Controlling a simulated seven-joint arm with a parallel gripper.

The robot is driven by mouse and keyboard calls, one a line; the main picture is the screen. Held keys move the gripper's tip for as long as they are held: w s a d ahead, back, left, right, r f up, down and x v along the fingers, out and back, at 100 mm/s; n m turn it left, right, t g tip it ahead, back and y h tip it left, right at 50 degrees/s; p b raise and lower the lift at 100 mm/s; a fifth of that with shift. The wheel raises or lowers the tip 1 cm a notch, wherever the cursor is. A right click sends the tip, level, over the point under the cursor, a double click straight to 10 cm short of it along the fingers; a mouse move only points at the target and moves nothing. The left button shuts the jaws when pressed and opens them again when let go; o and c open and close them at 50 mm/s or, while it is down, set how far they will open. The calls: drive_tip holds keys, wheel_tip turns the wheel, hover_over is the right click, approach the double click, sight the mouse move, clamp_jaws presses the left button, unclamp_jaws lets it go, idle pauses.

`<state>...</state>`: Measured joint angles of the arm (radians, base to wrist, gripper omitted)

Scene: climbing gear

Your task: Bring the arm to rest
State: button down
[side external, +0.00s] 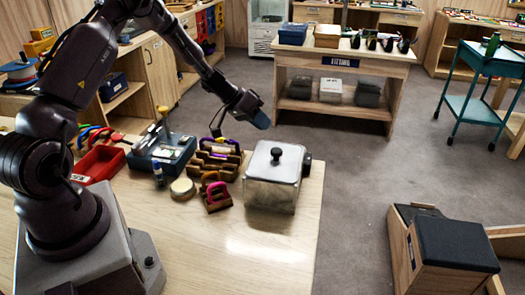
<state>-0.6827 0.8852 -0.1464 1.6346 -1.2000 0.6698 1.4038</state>
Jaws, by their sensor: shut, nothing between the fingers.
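My arm reaches from its base at the left over the table. My gripper (262,120) is at the end of the dark arm, raised above the far edge of the table. It is shut and empty. It is apart from everything on the table, with the wooden rack and the lidded clear box below it in the picture. The fingertips are small and partly hidden by the wrist.
The table (240,262) holds a clear box (270,195) with a grey lid, a wooden rack (218,158), a blue tray (178,160), a red bin (100,163) and a round disc (182,188). The front of the table is clear.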

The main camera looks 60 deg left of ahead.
drive_tip(key=shift+d+r, duration=0.1)
idle(0.4)
drive_tip(key=s+d+r+m+g, duration=0.1)
drive_tip(key=s+d+r, duration=0.3)
drive_tip(key=d+r, duration=0.3)
drive_tip(key=s+d+r+m+g, duration=0.25)
drive_tip(key=d+r, duration=0.25)
drive_tip(key=r, duration=0.4)
drive_tip(key=s+d+r+y, duration=0.2)
drive_tip(key=s+r, duration=0.1)
drive_tip(key=s, duration=0.7)
drive_tip(key=s+d+r+n+t+y, duration=0.1)
drive_tip(key=s+d+r+y, duration=0.2)
drive_tip(key=s, duration=0.8)
drive_tip(key=shift+s+d+r, duration=0.2)
drive_tip(key=shift+s+r, duration=0.1)
drive_tip(key=shift+r, duration=0.4)
drive_tip(key=shift+a+r, duration=0.1)
drive_tip(key=s+a+r, duration=0.4)
drive_tip(key=s+a, duration=0.5)
drive_tip(key=s, duration=0.1)
drive_tip(key=shift+a, duration=0.35)
